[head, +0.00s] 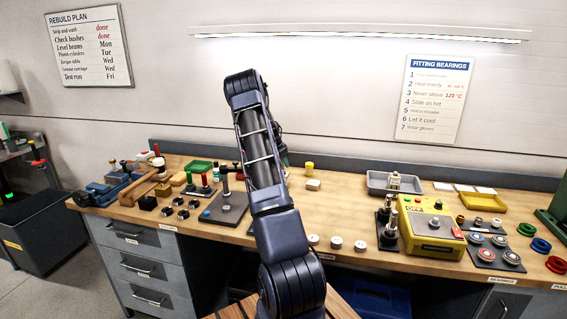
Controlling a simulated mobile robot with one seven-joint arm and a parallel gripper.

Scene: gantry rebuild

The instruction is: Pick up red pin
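Small upright red pieces (204,180) stand on the left half of the wooden bench (140,213), near a green tray. They are too small to tell which is the red pin. Another red-topped piece (156,150) stands farther left, by the blue vise. My arm rises through the middle of the head view and bends at its top. My gripper does not show clearly; it is hidden behind the arm or out of view. The part of the bench behind the arm is hidden too.
A dark press-like stand (227,207) is left of my arm. A yellow machine (432,228), a grey tray (377,186), bearings on dark plates and coloured rings (541,245) fill the right side. Drawers (150,268) are under the bench. A dark bin (45,232) stands at far left.

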